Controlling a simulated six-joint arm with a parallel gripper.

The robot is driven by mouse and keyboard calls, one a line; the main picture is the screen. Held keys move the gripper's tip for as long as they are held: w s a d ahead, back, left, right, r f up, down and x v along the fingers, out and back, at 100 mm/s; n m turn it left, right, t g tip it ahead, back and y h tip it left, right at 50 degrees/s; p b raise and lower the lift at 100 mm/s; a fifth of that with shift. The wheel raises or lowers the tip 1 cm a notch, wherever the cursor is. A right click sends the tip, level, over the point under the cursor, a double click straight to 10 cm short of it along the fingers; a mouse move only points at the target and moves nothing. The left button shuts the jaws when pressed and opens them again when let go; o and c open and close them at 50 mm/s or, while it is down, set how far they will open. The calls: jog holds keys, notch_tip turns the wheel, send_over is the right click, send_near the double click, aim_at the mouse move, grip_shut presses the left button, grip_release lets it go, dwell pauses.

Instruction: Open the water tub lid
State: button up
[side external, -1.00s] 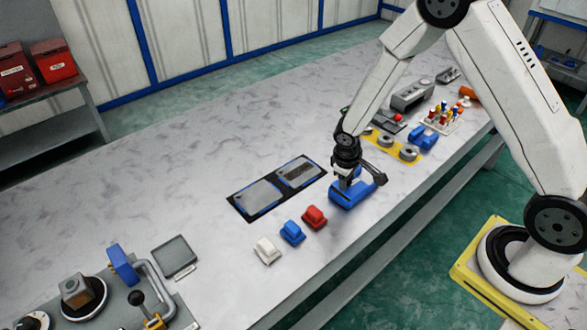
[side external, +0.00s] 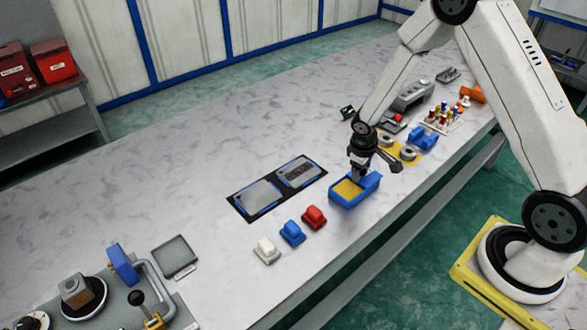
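The blue water tub (side external: 352,201) stands near the front edge of the long table. Its top is uncovered, and a yellow inside (side external: 346,190) shows. A blue part rises at the tub's right end beside my gripper; I cannot tell whether it is the raised lid or the tub wall. My gripper (side external: 360,178) points down at the tub's right, rear part. The fingertips are small and partly merge with the tub, so I cannot tell whether they touch it or hold anything.
White (side external: 267,250), blue (side external: 292,233) and red (side external: 314,217) blocks stand left of the tub. A black-framed panel (side external: 243,209) lies behind them. Yellow-plated round parts (side external: 408,153) and a blue part (side external: 424,137) lie to the right. The table's left middle is clear.

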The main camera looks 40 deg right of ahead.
jog(key=shift+r, duration=0.15)
notch_tip(320, 180, up, 7)
jog(key=a, duration=0.1)
jog(key=shift+s+a+r, duration=0.15)
jog(key=shift+a+r, duration=0.05)
jog(key=shift+a, duration=0.05)
dwell(0.6)
jog(key=s+a+r+m+t+y, duration=0.2)
jog(key=s+a+r, duration=0.5)
jog(key=s+a, duration=0.3)
jog(key=shift+s+r, duration=0.4)
jog(key=shift+s, duration=0.6)
